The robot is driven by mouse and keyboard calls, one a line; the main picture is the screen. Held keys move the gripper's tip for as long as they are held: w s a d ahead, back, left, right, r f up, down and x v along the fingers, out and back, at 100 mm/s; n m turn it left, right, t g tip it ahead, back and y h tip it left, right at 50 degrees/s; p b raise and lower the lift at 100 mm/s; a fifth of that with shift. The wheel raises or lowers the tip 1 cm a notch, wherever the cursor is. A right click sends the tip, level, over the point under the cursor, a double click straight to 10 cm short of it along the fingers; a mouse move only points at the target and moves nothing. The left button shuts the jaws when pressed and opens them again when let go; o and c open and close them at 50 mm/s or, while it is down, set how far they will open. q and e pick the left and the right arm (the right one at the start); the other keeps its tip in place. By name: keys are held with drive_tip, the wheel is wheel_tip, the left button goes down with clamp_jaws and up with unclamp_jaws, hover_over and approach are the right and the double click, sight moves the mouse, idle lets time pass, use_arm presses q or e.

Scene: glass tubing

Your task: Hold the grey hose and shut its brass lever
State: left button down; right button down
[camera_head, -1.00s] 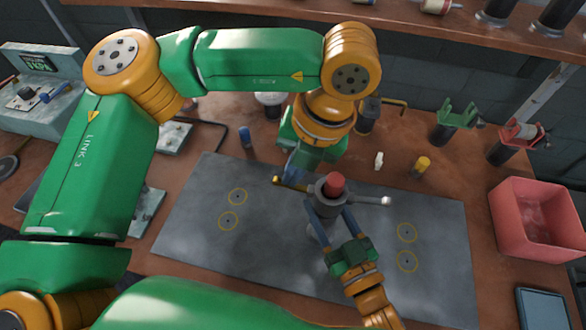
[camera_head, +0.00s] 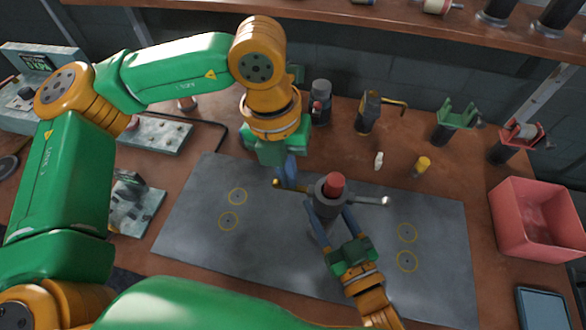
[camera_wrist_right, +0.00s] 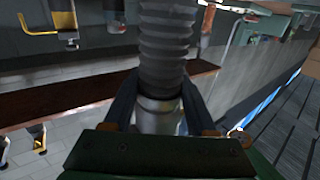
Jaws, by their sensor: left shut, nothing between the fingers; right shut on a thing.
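The grey hose (camera_head: 323,228) stands over the dark mat, with a red top (camera_head: 335,185). In the right wrist view the ribbed hose (camera_wrist_right: 165,45) rises from a metal collar (camera_wrist_right: 158,117) between my right fingers. My right gripper (camera_head: 331,222) is shut on it. A brass lever (camera_head: 298,188) sticks out left of the hose top; a pale rod with a rounded end (camera_head: 384,201) sticks out right. My left gripper (camera_head: 288,180) is shut and empty, its blue fingertips at the lever's outer end, overlapping it in view. I cannot tell whether they touch.
A red bin (camera_head: 538,222) stands at the right. A yellow-capped piece (camera_head: 422,166) and a small white piece (camera_head: 379,160) lie behind the mat. A dark bottle (camera_head: 321,103) and green (camera_head: 455,115) and red (camera_head: 520,135) clamp stands are at the back. The mat's left part (camera_head: 195,200) is clear.

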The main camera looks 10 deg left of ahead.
sight(277, 181)
use_arm(q)
drive_tip(key=shift+a+f+h, duration=0.4)
drive_tip(key=shift+f+h, duration=0.15)
drive_tip(key=shift+h, duration=0.05)
drive_tip(key=h, duration=0.1)
drive_tip(key=f+h, duration=0.1)
drive_tip(key=h, duration=0.1)
drive_tip(key=f+h, duration=0.1)
drive_tip(key=shift+a, duration=0.3)
drive_tip(key=f+h, duration=0.1)
drive_tip(key=h, duration=0.1)
drive_tip(key=f+h, duration=0.1)
drive_tip(key=h, duration=0.2)
drive_tip(key=d+f+h, duration=0.1)
drive_tip(key=h, duration=0.1)
drive_tip(key=shift+h, duration=0.4)
drive_tip(key=shift+r, duration=0.8)
drive_tip(key=shift+a+r, duration=0.1)
